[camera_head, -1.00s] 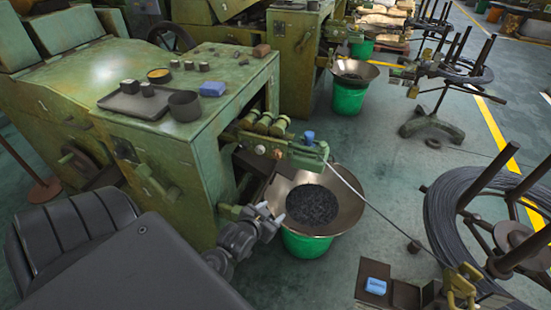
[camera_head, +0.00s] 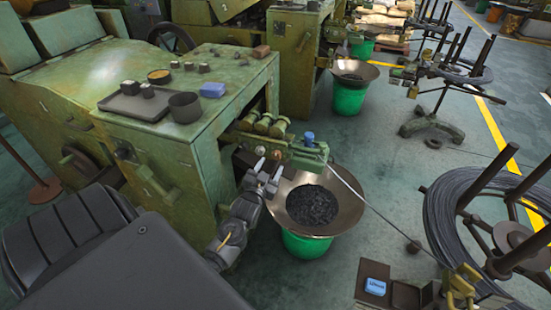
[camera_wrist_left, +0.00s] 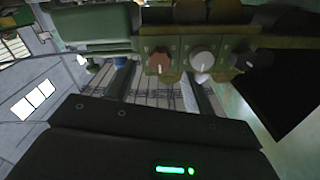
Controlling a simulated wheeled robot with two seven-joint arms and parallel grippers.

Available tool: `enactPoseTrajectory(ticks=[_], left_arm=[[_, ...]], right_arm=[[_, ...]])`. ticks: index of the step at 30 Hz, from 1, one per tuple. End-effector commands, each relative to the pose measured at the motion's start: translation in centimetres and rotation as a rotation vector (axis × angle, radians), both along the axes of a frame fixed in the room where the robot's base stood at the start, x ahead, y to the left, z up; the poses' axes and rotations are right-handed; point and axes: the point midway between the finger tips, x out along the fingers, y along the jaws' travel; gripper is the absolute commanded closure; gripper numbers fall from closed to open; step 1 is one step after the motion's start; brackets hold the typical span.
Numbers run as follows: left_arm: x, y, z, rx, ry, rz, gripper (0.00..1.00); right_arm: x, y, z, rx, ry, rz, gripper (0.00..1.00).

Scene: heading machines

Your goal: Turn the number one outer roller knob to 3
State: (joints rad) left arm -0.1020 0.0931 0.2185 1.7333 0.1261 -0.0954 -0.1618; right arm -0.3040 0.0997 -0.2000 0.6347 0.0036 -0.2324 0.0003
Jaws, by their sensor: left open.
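The roller unit (camera_head: 285,150) on the front of the green machine carries small round knobs. In the left wrist view, an orange-brown knob (camera_wrist_left: 158,62), a white knob (camera_wrist_left: 202,60) and a dark knob (camera_wrist_left: 262,58) sit in a row. I cannot read their numbers or tell which is the number one outer roller knob. My left gripper (camera_head: 270,170) is open just below and in front of the row. In the left wrist view, its fingers (camera_wrist_left: 163,80) point at the panel, with the orange-brown knob about between them, apparently not gripped. My right gripper is not in view.
A metal funnel bowl (camera_head: 343,222) of dark pieces stands on a green bucket (camera_head: 305,245) right of my left gripper. A wire (camera_head: 385,212) runs from the roller unit toward the wire coil (camera_head: 440,230). The machine's green side (camera_head: 205,190) is close on the left.

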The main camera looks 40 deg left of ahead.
Motion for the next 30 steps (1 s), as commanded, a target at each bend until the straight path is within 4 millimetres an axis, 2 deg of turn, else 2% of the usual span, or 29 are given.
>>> enactPoseTrajectory(ticks=[3, 9, 21, 30], left_arm=[[2.2, 0.8, 0.1, 0.0, -0.001, 0.001, 0.47], [4.4, 1.6, 0.1, -0.001, -0.001, 0.001, 0.47], [5.1, 1.8, 0.0, -0.001, 0.0, 0.0, 0.47], [5.1, 1.8, 0.0, -0.001, 0.001, 0.0, 0.85]], right_arm=[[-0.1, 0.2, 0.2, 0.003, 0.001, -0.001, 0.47], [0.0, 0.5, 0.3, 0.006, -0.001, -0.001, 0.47], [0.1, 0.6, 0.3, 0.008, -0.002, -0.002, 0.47], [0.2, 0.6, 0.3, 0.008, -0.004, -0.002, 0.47]])
